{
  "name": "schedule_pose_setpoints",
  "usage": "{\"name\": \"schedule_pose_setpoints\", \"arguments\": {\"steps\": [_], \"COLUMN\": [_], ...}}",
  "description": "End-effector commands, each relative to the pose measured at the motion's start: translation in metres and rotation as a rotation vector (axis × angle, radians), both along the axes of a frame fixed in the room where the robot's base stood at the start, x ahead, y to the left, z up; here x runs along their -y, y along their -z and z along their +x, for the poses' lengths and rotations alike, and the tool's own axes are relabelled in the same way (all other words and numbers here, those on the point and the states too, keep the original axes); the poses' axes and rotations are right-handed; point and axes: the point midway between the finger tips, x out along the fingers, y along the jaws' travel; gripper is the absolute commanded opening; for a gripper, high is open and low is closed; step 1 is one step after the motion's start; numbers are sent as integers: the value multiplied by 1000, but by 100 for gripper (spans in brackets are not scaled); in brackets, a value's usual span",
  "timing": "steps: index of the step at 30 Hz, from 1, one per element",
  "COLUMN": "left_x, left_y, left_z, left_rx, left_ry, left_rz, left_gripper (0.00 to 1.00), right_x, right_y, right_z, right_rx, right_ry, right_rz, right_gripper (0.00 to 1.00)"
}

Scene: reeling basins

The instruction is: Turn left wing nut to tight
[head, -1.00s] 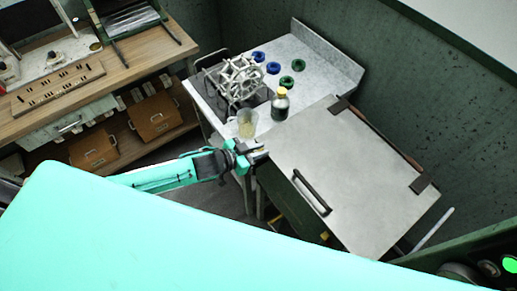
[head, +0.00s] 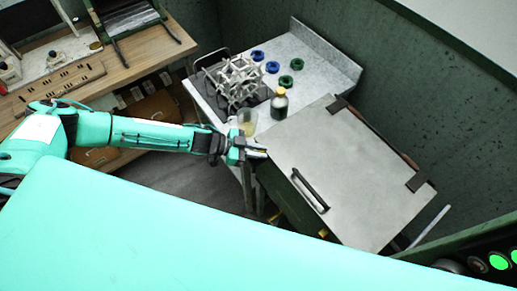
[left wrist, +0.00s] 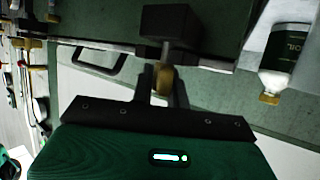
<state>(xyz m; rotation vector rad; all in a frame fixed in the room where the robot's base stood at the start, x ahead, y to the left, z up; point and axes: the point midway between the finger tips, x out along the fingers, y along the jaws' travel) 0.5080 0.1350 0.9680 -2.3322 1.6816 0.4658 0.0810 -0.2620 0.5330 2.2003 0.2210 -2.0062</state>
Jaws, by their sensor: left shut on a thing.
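My left gripper (head: 256,152) is at the near left corner of the metal lid (head: 350,175) of a dark green box. In the left wrist view its fingers are shut on a small brass-coloured wing nut (left wrist: 163,78), just below a black block (left wrist: 170,26). In the head view the gripper hides this nut. A second yellow piece (head: 325,235) shows at the box front, below the lid handle (head: 311,190); it is too small to tell its setting. My right gripper is not in view.
A clear beaker (head: 247,122) and a dark bottle with a yellow cap (head: 279,103) stand close behind the gripper. A white lattice reel (head: 240,82) and several blue and green rings lie on the pale table (head: 325,65). A wooden bench (head: 150,50) is at left.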

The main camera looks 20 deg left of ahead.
Motion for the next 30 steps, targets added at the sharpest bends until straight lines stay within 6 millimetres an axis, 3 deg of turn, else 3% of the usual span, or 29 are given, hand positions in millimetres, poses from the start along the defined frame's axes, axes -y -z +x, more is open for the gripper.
{"name": "schedule_pose_setpoints", "arguments": {"steps": [11,30], "left_x": [1,0], "left_y": [0,3], "left_z": [-1,-9], "left_rx": [5,3], "left_ry": [299,844], "left_rz": [1,-1], "left_gripper": [0,0], "right_x": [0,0], "right_y": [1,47], "right_z": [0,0], "right_rx": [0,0], "right_ry": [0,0], "right_rz": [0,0], "right_gripper": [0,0]}}
